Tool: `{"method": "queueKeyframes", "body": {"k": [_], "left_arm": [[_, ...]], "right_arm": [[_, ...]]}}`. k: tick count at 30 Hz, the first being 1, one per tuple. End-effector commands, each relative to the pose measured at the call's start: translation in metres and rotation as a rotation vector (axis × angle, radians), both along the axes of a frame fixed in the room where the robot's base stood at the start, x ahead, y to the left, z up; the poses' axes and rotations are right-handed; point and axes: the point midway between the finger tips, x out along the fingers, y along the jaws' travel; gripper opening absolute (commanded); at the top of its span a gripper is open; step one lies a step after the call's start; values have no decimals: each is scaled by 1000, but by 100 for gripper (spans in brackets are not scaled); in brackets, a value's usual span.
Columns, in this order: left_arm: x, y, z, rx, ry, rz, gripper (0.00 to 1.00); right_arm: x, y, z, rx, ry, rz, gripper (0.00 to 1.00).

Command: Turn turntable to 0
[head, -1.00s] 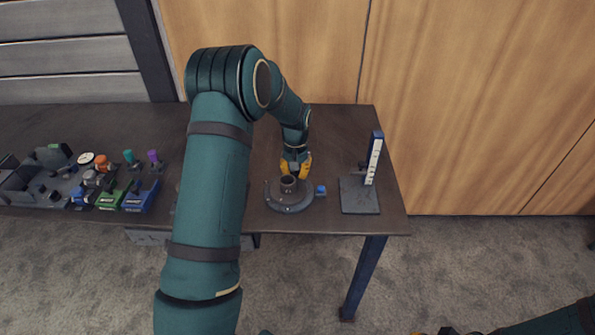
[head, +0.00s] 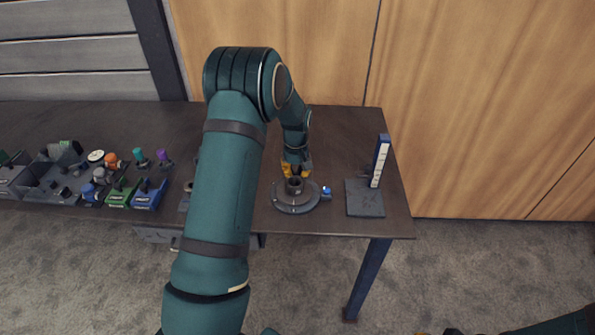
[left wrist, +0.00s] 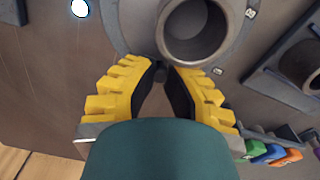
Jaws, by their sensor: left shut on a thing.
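The turntable (head: 297,203) is a round grey disc on the table with small white marks on its rim. A short upright grey pipe (head: 294,186) stands at its middle, and its open bore (left wrist: 195,30) shows in the left wrist view. My left gripper (head: 296,172) is at the far side of the pipe, pointing down. In the left wrist view its yellow fingers (left wrist: 160,75) close on a small dark part at the turntable's rim, mostly hidden between the tips. Only a yellow bit of my right gripper (head: 421,333) shows at the bottom edge.
A small blue piece (head: 326,191) sits just right of the turntable. A stand with a white scale (head: 380,163) is farther right, near the table's edge. Bins (head: 120,195) and small coloured parts fill the left. The table behind the turntable is clear.

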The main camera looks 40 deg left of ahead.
Motion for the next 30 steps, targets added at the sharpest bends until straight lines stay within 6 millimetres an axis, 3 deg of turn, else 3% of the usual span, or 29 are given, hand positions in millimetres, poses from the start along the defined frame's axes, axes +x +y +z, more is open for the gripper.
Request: {"method": "queueKeyframes", "body": {"k": [20, 21, 23, 30], "left_arm": [[0, 3, 1, 3, -4, 31, 0], [0, 3, 1, 3, -4, 31, 27], [0, 3, 1, 3, -4, 31, 48], [0, 2, 0, 1, -1, 30, 48]], "right_arm": [[0, 0, 1, 0, -1, 0, 0], [0, 0, 1, 0, -1, 0, 0], [0, 0, 1, 0, -1, 0, 0], [0, 0, 1, 0, -1, 0, 0]]}}
